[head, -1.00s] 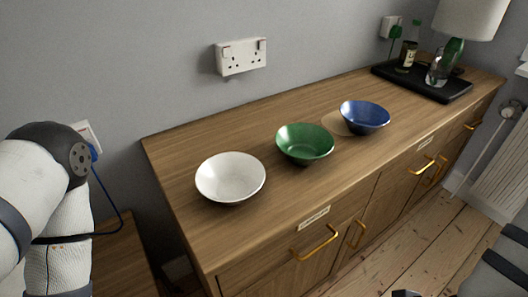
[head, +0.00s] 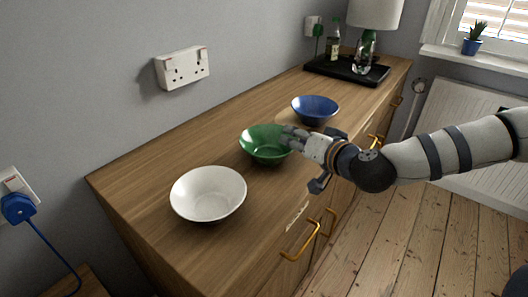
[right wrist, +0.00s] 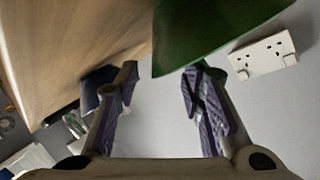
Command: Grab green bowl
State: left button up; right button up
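The green bowl (head: 258,146) stands upright on the wooden sideboard, between a white bowl (head: 208,194) and a blue bowl (head: 315,109). My right gripper (head: 292,136) is at the green bowl's right rim, its fingers covering part of that rim. In the right wrist view the gripper (right wrist: 162,75) has its two fingers spread apart. The green bowl (right wrist: 205,35) fills the top there, its edge close to the right finger. I cannot tell whether they touch. My left gripper is not in view.
The sideboard (head: 140,185) runs along the wall. A black tray (head: 345,72) with bottles and a lamp (head: 372,15) stands at its far end. Gold handles (head: 300,242) stick out in front. A wall socket (head: 183,66) is behind the bowls.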

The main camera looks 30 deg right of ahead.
aim_at(290, 137)
jog(key=w+f, duration=0.2)
jog(key=w, duration=0.1)
jog(key=shift+b, duration=0.4)
jog(key=shift+w+r, duration=0.1)
jog(key=shift+w, duration=0.15)
jog(key=shift+r, duration=0.2)
grip_shut()
